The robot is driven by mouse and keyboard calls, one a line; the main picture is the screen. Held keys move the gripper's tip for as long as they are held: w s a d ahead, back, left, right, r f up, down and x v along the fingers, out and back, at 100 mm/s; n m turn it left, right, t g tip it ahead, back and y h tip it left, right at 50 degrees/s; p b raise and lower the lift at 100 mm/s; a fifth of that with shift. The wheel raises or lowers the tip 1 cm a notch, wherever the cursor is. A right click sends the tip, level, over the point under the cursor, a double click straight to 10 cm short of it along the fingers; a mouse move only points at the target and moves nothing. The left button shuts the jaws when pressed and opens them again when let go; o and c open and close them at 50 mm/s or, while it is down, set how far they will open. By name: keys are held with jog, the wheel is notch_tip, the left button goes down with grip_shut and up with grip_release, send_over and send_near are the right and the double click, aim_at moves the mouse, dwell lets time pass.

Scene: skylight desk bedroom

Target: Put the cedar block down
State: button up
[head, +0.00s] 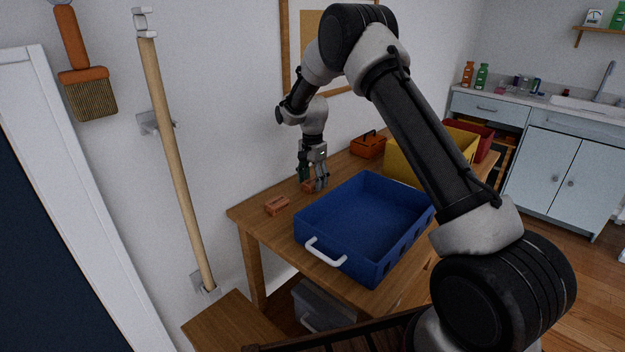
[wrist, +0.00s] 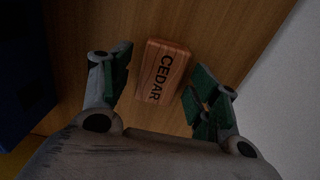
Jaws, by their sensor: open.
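The cedar block (wrist: 162,71) is a small reddish-brown wooden block with the word CEDAR on its top. In the wrist view it lies on the wooden table (wrist: 215,32) between my fingers, with gaps on both sides.
A blue crate (head: 325,257) with a white handle stands right of my gripper. An orange toolbox (head: 368,146), a yellow bin (head: 405,163) and a red bin (head: 484,143) stand further back. The wall is close behind my gripper. Bare tabletop lies around the left block.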

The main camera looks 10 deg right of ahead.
aim_at(313, 181)
notch_tip(313, 181, up, 13)
jog(key=s+d+r+n+t, duration=0.1)
jog(key=s+d+r, duration=0.2)
jog(key=s+r, duration=0.25)
jog(key=s+d+r+n, duration=0.2)
jog(key=s+d+r, duration=0.15)
jog(key=r, duration=0.25)
jog(key=s+d+r+n+t, duration=0.1)
jog(key=s+d+r+n, duration=0.15)
jog(key=s, duration=0.55)
jog(key=s+d+r+n, duration=0.1)
jog(key=s+d+r, duration=0.15)
jog(key=s, duration=0.65)
jog(key=s+d+r+n+t, duration=0.1)
jog(key=s+r+n, duration=0.15)
jog(key=s, duration=0.55)
jog(key=s+d+f+n+t, duration=0.1)
jog(key=s+f, duration=0.3)
jog(key=s, duration=0.7)
jog(key=shift+s+d+n, duration=0.2)
jog(key=shift+d+n, duration=0.25)
jog(key=shift+n, duration=0.15)
